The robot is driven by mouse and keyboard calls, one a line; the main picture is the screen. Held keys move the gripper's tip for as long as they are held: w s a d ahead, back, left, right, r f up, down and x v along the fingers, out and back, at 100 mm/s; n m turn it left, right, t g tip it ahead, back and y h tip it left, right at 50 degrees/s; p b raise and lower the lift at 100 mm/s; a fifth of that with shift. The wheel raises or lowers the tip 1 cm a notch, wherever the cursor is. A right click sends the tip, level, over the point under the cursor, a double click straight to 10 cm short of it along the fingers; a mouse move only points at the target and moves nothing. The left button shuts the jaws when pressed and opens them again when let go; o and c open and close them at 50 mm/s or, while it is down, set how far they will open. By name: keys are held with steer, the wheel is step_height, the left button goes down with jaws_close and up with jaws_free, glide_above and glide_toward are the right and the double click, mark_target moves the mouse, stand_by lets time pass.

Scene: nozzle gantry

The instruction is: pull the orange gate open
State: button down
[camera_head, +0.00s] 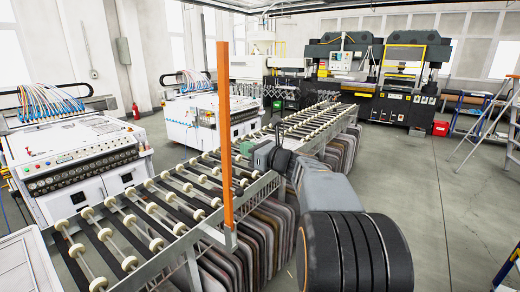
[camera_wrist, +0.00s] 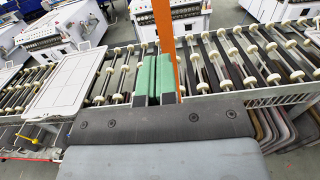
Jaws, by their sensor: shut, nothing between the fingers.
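The orange gate (camera_head: 224,130) shows in the head view as a tall, narrow upright bar at the near side of the roller conveyor. In the wrist view the orange bar (camera_wrist: 164,25) rises from behind the fingers and leans slightly. My gripper (camera_wrist: 154,75) is shut, its two green finger pads together with nothing between them. In the head view my gripper (camera_head: 250,148) is just right of the bar, at about half its height. The fingertips overlap the bar in the wrist view; I cannot tell if they touch it.
The roller conveyor (camera_head: 150,205) runs diagonally behind the bar, with several panels (camera_head: 262,240) racked upright below it. White machines (camera_head: 75,155) with blue hoses stand beyond. A flat white panel (camera_wrist: 68,82) lies left of my gripper. Open grey floor (camera_head: 440,200) lies to the right.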

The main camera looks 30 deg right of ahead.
mark_target(227, 142)
steer(key=shift+p+x, duration=0.85)
steer(key=shift+x, duration=2.15)
